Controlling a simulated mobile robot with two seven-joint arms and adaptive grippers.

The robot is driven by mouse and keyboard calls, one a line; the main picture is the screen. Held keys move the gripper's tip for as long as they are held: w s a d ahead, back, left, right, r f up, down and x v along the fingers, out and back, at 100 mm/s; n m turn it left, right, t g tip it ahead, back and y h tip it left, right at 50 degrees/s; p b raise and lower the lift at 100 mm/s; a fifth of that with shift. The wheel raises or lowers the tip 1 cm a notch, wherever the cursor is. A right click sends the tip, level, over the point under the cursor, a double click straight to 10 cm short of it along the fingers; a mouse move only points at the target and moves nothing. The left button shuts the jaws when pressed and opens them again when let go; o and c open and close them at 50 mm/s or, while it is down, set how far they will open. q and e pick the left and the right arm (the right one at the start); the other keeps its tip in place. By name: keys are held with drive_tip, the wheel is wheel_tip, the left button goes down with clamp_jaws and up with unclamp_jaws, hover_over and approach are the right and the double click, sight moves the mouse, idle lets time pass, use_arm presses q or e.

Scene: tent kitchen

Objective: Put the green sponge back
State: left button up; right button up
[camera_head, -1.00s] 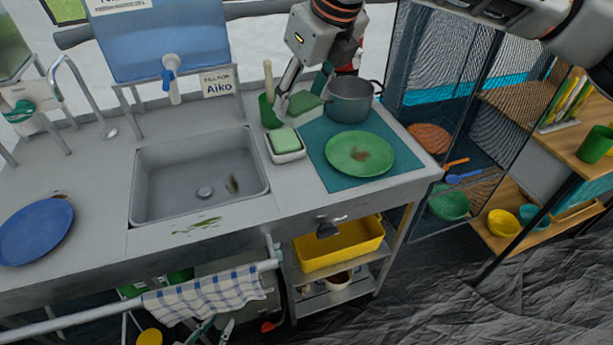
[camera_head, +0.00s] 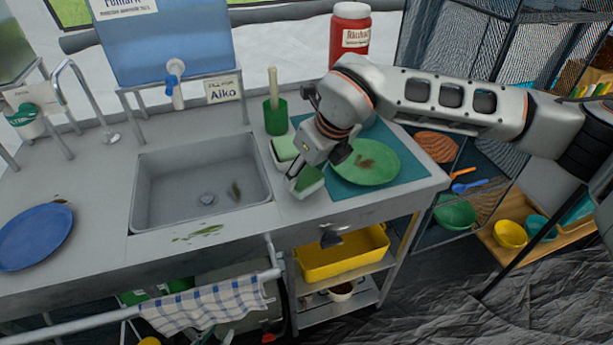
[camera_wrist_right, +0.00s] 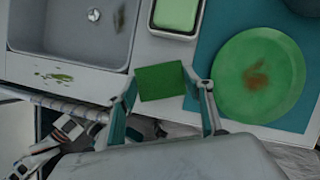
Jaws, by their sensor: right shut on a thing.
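My right gripper (camera_head: 304,183) is shut on a green sponge (camera_head: 311,183), a little above the counter's front edge, between the sink and the green plate. In the right wrist view, the held sponge (camera_wrist_right: 162,82) lies between the two fingers of the right gripper (camera_wrist_right: 163,92). A white dish (camera_wrist_right: 172,33) sits just behind it and contains a second, lighter green sponge (camera_wrist_right: 177,13). The dish is partly hidden by my arm in the head view. What looks like my left gripper (camera_head: 213,332) barely shows at the bottom edge; its jaws are unclear.
The sink (camera_head: 201,180) is left of the held sponge, with a food smear in front. A stained green plate (camera_head: 372,160) lies on a teal mat (camera_head: 417,165) to the right. A green holder (camera_head: 275,117) stands behind the dish. A blue plate (camera_head: 35,237) lies far left.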

drive_tip(key=shift+f, duration=0.9)
drive_tip(key=shift+r, duration=0.1)
drive_tip(key=o, duration=1)
